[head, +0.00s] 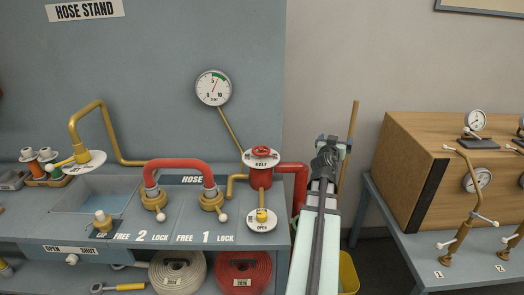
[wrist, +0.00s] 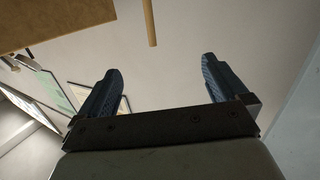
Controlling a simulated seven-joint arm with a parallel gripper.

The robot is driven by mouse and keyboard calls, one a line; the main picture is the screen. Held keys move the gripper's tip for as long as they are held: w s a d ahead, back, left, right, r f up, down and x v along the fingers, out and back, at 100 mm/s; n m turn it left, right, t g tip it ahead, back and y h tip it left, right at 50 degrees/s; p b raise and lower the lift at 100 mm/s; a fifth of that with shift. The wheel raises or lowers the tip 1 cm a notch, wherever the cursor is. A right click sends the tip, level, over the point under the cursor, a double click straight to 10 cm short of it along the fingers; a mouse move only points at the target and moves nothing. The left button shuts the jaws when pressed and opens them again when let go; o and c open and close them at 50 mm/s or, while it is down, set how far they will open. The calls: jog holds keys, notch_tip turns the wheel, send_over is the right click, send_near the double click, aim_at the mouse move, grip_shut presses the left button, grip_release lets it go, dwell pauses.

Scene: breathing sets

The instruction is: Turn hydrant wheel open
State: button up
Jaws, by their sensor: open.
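The hydrant (head: 261,178) is a red post on the bench under the gauge, with a small red wheel (head: 261,151) on top over a white lettered disc (head: 262,162). A yellow part sits on a second white disc marked OPEN (head: 262,225) in front of it. My gripper (head: 332,143) is to the right of the wheel, apart from it, in front of the pale wall. The wrist view shows its two dark fingers (wrist: 156,85) spread wide with nothing between them. The wheel is not in the wrist view.
A red pipe (head: 295,168) runs right from the hydrant, close to my arm. A hose (head: 180,164) on brass couplings stands left of it. A wooden pole (head: 352,125) leans behind my gripper. A wooden box (head: 425,160) with gauges stands on the right table.

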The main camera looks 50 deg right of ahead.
jog(key=s+d+n+t+h, duration=0.1)
jog(key=s+d+n, duration=0.1)
jog(key=s+d, duration=0.35)
jog(key=w+a+f+n+t+y, duration=0.1)
jog(key=w+a+n+t+y, duration=0.3)
jog(key=a+n+y, duration=0.1)
jog(key=w+a+n+t+y, duration=0.3)
jog(key=w+a+n+y, duration=0.1)
jog(key=y, duration=0.3)
jog(key=w+a+f+n+t+y, duration=0.1)
jog(key=w+a+n+t+y, duration=0.3)
jog(key=a+n+y, duration=0.1)
jog(key=shift+w+a+f+n+t+y, duration=0.2)
jog(key=shift+a+f+n+t+y, duration=0.1)
jog(key=shift+a+n+y, duration=0.15)
jog(key=a+g+y, duration=0.1)
jog(key=a+y, duration=0.4)
send_near(253, 147)
jog(key=x, duration=0.6)
jog(key=shift+w+d+f, duration=0.1)
jog(key=shift+w+f, duration=0.1)
jog(key=shift+w, duration=0.15)
jog(key=shift+c, duration=0.3)
